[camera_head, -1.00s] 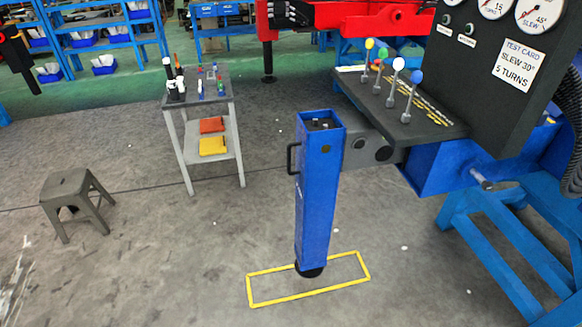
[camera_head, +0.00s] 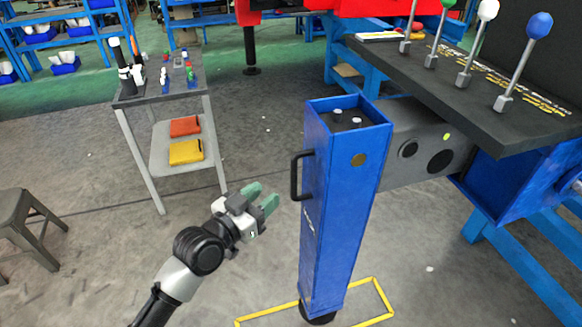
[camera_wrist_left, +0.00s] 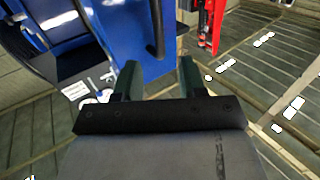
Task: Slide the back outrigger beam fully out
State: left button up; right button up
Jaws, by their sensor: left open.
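The back outrigger's blue leg (camera_head: 335,215) stands upright in the head view. A grey beam (camera_head: 415,145) with dark round holes joins it to the blue housing (camera_head: 515,190) at the right. A black handle (camera_head: 296,176) sits on the leg's left face. My left gripper (camera_head: 264,197) is open and empty, left of the leg and slightly below the handle, apart from it. In the left wrist view the green fingers (camera_wrist_left: 158,80) are spread, with the blue leg (camera_wrist_left: 120,35) and the handle (camera_wrist_left: 155,30) beyond them. My right gripper is out of view.
A yellow floor outline (camera_head: 378,290) surrounds the leg's foot. A control shelf with coloured levers (camera_head: 525,60) overhangs the beam at right. A grey cart (camera_head: 165,90) and a stool (camera_head: 25,225) stand at left. The floor between cart and leg is open.

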aim_at(292, 173)
pick_arm(q)
jog(key=p+x, duration=0.1)
jog(key=x, duration=0.8)
jog(key=shift+d+r, duration=0.1)
jog(key=shift+d, duration=0.05)
jog(key=shift+w+d, duration=0.45)
jog(key=shift+w, duration=0.05)
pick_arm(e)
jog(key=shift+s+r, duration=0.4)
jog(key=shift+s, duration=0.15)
pick_arm(q)
jog(key=shift+c, duration=0.5)
grip_shut()
